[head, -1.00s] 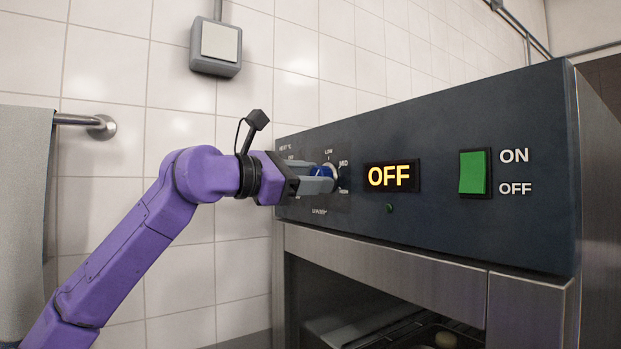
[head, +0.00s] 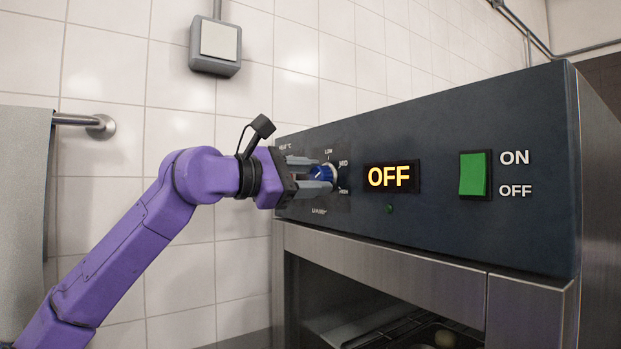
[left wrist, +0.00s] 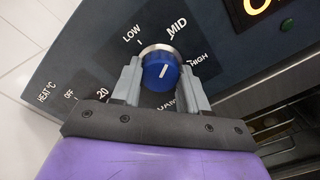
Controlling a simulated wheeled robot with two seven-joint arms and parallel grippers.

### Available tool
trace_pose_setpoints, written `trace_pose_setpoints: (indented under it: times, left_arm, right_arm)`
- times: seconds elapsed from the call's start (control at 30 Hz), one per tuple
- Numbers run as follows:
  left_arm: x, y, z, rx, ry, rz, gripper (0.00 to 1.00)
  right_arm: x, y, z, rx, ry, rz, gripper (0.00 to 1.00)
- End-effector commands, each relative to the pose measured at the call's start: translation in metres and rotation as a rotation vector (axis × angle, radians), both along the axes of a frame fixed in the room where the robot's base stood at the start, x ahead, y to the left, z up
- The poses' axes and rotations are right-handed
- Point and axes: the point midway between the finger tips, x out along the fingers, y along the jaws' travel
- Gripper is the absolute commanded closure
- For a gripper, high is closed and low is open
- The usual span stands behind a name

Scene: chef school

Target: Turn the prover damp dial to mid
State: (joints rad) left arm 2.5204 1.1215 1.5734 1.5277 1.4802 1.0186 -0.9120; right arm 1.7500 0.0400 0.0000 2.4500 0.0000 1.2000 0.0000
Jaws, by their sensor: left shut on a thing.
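The blue damp dial (left wrist: 160,72) is a round knob with a silver collar on the dark prover panel. In the left wrist view its white line leans up and slightly right, roughly toward the MID label (left wrist: 177,27). LOW (left wrist: 132,33) is at its upper left and HIGH (left wrist: 199,51) to its right. My left gripper (head: 318,178) has one grey finger on each side of the knob and is shut on it; the two fingers also show in the left wrist view (left wrist: 160,82). In the head view the fingers partly hide the dial (head: 325,174). My right gripper is out of view.
The prover panel (head: 430,225) has an OFF display (head: 391,177) and a green ON/OFF switch (head: 474,174) to the right of the dial. A heat scale (left wrist: 46,92) is left of it. A towel (head: 22,220) hangs at the left.

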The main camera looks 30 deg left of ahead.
Motion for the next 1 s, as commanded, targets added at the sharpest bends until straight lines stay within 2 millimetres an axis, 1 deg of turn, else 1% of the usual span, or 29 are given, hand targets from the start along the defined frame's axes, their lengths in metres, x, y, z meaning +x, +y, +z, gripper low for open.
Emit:
trace_pose_setpoints:
  times: [0.07, 0.1, 0.17, 0.2, 0.43, 0.53, 0.57, 0.67, 0.8, 0.9, 1.0]
  left_arm:
    - [0.000, 0.000, 0.000, -0.001, 0.001, -0.001, 0.87]
    - [0.000, 0.000, 0.000, -0.001, 0.001, -0.001, 0.53]
    - [0.000, 0.000, 0.000, -0.001, 0.001, -0.001, 0.33]
    - [0.000, 0.000, 0.000, -0.002, 0.001, -0.001, 0.31]
    - [0.000, 0.000, 0.000, -0.002, 0.001, -0.001, 0.31]
    - [-0.006, 0.003, -0.001, -0.001, -0.001, 0.000, 0.31]
    - [-0.010, 0.004, -0.002, -0.003, -0.002, 0.000, 0.31]
    - [-0.030, 0.013, -0.004, -0.004, -0.003, 0.000, 0.31]
    - [-0.062, 0.026, -0.004, -0.004, -0.004, 0.000, 0.31]
    - [-0.080, 0.034, -0.003, -0.003, -0.003, 0.000, 0.31]
    - [-0.092, 0.039, -0.002, -0.003, -0.001, -0.001, 0.31]
  right_arm:
    - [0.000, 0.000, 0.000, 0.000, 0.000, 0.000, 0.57]
    - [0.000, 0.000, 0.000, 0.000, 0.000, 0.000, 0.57]
    - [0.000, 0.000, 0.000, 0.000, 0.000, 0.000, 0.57]
    - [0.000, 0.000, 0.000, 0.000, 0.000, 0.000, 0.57]
    - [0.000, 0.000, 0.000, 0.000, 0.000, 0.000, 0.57]
    - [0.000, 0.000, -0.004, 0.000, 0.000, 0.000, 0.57]
    - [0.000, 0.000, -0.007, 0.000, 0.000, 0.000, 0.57]
    - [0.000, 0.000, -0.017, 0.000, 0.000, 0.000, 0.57]
    - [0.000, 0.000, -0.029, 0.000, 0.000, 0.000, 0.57]
    - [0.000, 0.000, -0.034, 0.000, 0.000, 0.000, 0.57]
    - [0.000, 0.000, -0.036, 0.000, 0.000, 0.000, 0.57]
